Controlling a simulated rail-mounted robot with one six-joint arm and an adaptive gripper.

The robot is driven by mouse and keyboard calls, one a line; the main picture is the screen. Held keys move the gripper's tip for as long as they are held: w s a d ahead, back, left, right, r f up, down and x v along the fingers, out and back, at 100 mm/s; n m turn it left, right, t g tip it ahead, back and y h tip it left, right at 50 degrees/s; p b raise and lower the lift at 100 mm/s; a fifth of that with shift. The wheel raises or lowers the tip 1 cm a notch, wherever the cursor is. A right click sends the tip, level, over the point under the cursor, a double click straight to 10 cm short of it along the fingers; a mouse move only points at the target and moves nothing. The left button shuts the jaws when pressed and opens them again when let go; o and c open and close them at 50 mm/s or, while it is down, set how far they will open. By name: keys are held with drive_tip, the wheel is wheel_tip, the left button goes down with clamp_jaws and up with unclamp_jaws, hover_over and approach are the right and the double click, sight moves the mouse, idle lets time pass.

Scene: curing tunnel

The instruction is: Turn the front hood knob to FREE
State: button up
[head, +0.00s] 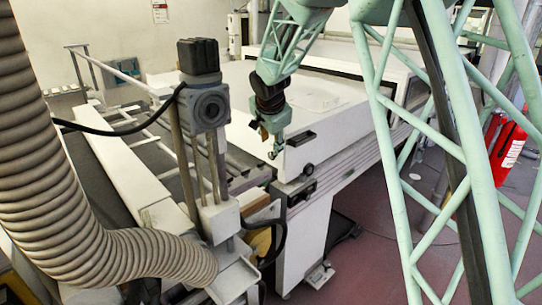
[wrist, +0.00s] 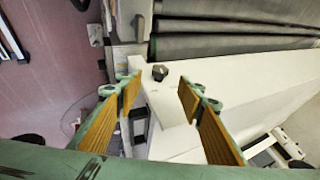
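My gripper (head: 275,148) hangs in front of the near end of the white hood (head: 345,122) in the head view. In the wrist view my gripper (wrist: 159,84) is open, its two orange-padded fingers wide apart with nothing between the pads. A small black knob (wrist: 160,72) shows in the gap, beyond the fingertips, on a white surface. It is not touched by either finger. I cannot tell whether both views show the same knob, nor read any marking.
A ribbed hose (head: 60,150) and a post with a dark motor (head: 199,58) stand left of my gripper. A black handle (head: 300,138) is close to it on the hood. A red extinguisher (head: 508,150) stands at right. Dark rollers (wrist: 230,27) lie beyond the knob.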

sight(271, 155)
drive_tip(key=shift+x, duration=4.85)
drive_tip(key=shift+c, duration=0.7)
drive_tip(key=c, duration=0.7)
